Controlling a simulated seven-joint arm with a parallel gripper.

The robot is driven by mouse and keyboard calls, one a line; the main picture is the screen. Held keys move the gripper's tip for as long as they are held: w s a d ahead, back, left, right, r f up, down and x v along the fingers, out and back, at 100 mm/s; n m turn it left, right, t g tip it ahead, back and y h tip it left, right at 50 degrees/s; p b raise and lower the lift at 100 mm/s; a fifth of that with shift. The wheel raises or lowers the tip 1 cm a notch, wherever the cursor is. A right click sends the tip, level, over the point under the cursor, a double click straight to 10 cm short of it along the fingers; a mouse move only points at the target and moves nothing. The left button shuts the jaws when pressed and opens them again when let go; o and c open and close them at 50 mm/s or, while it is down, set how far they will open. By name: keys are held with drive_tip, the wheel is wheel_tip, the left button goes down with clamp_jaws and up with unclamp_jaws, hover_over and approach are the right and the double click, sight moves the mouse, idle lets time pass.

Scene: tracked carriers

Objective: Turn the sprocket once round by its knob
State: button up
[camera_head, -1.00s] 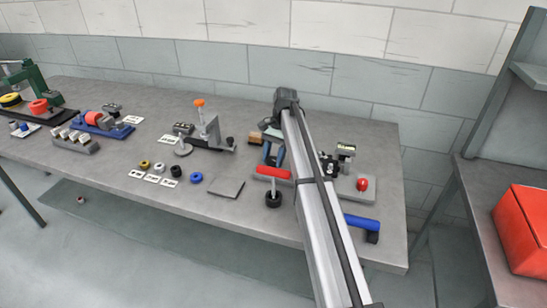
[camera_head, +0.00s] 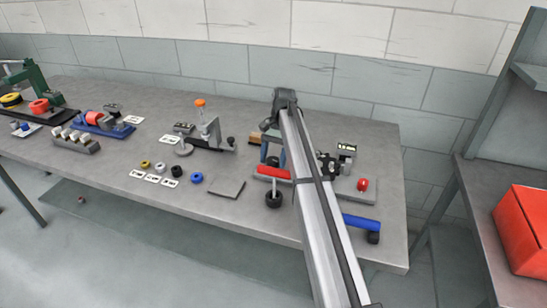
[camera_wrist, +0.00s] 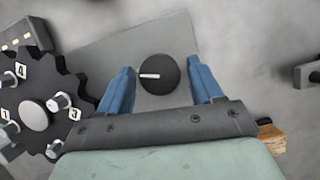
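My gripper (camera_wrist: 160,82) is open in the wrist view, its two blue fingers apart on either side of a dark round knob (camera_wrist: 165,85). The knob has a white line on top and stands on a grey plate (camera_wrist: 112,48). Clear gaps show between the knob and both fingers. The black toothed sprocket (camera_wrist: 78,90) lies to the left, partly cut off by the frame, with a pale hub and numbered pegs. In the head view my gripper (camera_head: 273,160) is low over the bench, and the sprocket (camera_head: 328,166) is right of it, partly behind my arm. The knob is hidden there.
A red bar (camera_head: 270,172) and a black cylinder (camera_head: 273,201) are on the near side of my gripper. A red ball knob (camera_head: 362,184) and a blue handle (camera_head: 362,222) are to the right. A wooden block (camera_head: 254,138) is close on the left.

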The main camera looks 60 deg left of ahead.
drive_tip(key=shift+o, duration=0.3)
drive_tip(key=shift+w+r, duration=0.1)
drive_tip(key=shift+r, duration=0.05)
drive_tip(key=shift+w+a+r, duration=0.1)
drive_tip(key=shift+a+r, duration=0.05)
drive_tip(key=shift+r, duration=0.1)
drive_tip(key=shift+w+a+r, duration=0.2)
drive_tip(key=w+a, duration=0.2)
drive_tip(key=w, duration=0.1)
drive_tip(key=w+a, duration=0.2)
drive_tip(key=w, duration=0.1)
drive_tip(key=w+a, duration=0.3)
